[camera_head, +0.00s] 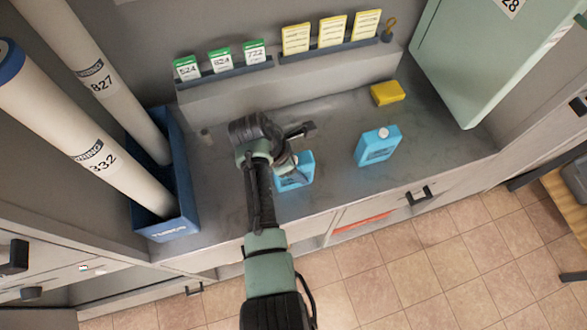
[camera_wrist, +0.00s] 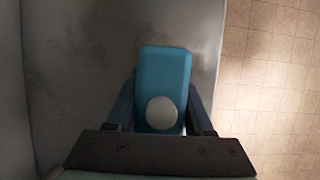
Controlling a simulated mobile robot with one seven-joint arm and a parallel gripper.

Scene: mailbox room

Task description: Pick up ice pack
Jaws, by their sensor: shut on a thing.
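Two blue ice packs with white caps are on the grey counter (camera_head: 330,200). One ice pack (camera_head: 295,180) is under my gripper (camera_head: 300,155), partly hidden by it. In the wrist view this ice pack (camera_wrist: 165,75) sits between the two fingers of my gripper (camera_wrist: 160,110), its white cap toward the palm. The gripper is shut on it. Whether the pack touches the counter is hard to tell. The other ice pack (camera_head: 378,146) stands to the right, apart from the gripper.
A yellow block (camera_head: 387,93) lies at the back right of the counter. A blue bin (camera_head: 178,225) with long tubes stands at left. Card racks (camera_head: 225,75) line the back ledge. A green cabinet (camera_head: 480,60) is at right. The counter's front edge drops to a tiled floor (camera_head: 430,260).

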